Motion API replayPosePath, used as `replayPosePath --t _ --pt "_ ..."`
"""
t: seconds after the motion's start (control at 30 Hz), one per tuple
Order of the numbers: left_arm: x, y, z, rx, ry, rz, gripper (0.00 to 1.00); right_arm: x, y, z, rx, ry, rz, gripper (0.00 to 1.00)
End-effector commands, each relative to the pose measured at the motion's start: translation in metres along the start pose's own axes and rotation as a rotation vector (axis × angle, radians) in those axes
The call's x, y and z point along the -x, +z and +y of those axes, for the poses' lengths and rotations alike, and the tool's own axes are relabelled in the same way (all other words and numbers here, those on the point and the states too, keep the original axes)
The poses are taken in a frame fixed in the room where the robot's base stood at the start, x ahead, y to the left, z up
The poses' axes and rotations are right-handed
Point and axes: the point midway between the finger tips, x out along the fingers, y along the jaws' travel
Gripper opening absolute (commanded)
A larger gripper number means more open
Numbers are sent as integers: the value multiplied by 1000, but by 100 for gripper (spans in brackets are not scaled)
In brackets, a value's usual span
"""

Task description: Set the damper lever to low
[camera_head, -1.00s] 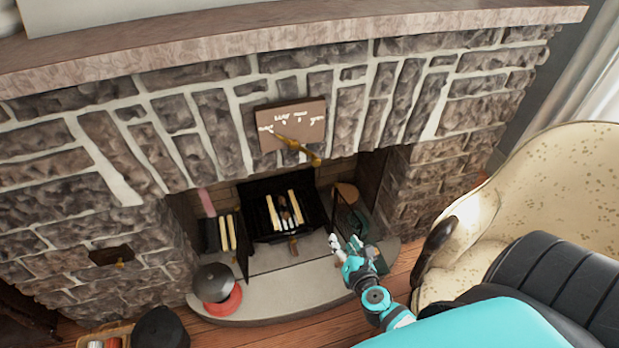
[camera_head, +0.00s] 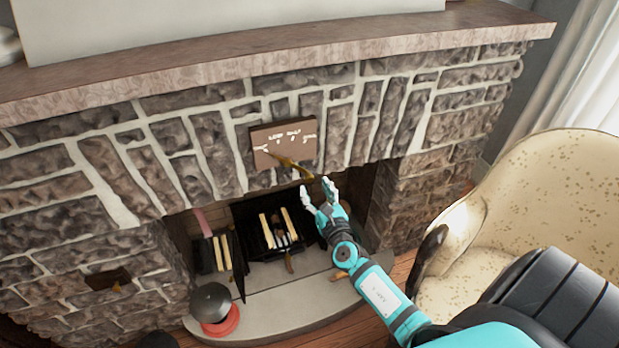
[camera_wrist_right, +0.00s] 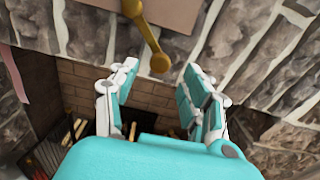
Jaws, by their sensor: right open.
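The brass damper lever (camera_head: 290,165) is mounted on a brown plate (camera_head: 284,143) with white lettering on the stone fireplace front. The lettering is too small to read. The lever slants down to the right across the plate's lower part. In the right wrist view the lever (camera_wrist_right: 148,38) hangs with its knobbed end ahead of the fingers, near the gap between them. My right gripper (camera_head: 319,195) is open and empty, just below and right of the lever's end, apart from it as far as I can see. It also shows in the right wrist view (camera_wrist_right: 158,85). My left gripper is not in view.
Below is the firebox with a black grate (camera_head: 270,228) holding pale sticks. A dark pot on a red base (camera_head: 213,308) stands on the hearth. A spotted cream armchair (camera_head: 560,190) is at the right. The stone mantel (camera_head: 250,58) juts out above the plate.

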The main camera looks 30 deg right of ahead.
Motion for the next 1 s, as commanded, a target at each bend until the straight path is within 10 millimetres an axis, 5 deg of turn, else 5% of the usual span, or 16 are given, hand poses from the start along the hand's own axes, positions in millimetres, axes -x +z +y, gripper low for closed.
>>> replayPosePath --t 0.3,0.67,1.0 --pt "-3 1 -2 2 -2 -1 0 -46 -1 0 -1 1 0 48" --pt "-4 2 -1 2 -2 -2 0 -51 -1 0 0 1 1 48" --pt "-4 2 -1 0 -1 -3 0 -51 -1 0 -1 1 1 6"
